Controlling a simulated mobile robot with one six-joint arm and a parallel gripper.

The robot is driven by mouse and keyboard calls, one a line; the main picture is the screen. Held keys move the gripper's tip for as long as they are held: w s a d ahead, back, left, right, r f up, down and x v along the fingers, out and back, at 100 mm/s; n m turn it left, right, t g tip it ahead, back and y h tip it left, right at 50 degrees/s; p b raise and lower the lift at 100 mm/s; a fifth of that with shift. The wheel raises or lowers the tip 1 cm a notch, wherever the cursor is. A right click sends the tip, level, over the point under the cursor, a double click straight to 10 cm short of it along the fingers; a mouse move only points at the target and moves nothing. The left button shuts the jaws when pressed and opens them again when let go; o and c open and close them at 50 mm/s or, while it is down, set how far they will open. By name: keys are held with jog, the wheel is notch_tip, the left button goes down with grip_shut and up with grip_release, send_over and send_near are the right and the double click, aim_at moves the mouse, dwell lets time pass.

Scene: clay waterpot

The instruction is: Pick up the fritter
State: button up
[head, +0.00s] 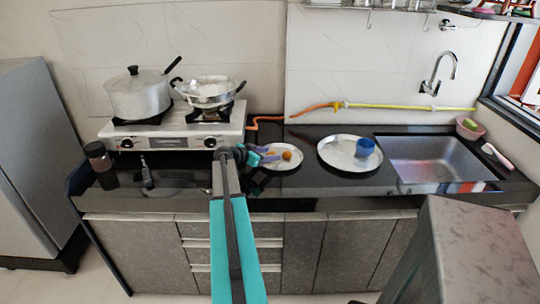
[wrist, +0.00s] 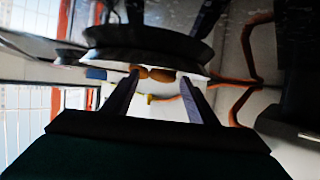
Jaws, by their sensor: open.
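The fritter is a small orange-brown lump (head: 287,155) on the right part of a small round metal plate (head: 279,165) on the counter. My gripper (head: 271,154) is low over the plate's left side, with its purple fingers pointing at the fritter. In the wrist view, brown fritter pieces (wrist: 161,75) show at the edge of the plate (wrist: 145,57), ahead of and between the fingertips. I cannot tell whether they are one fritter or two. My gripper (wrist: 159,82) is open, with its fingers apart and nothing held.
A larger metal plate (head: 335,152) with a blue cup (head: 365,147) stands to the right, before the sink (head: 430,160). A stove (head: 170,138) with a pot (head: 137,97) and a pan (head: 209,92) is at left. An orange hose (head: 310,108) runs along the wall.

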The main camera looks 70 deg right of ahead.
jog(key=shift+x, duration=0.85)
jog(key=c, duration=1.1)
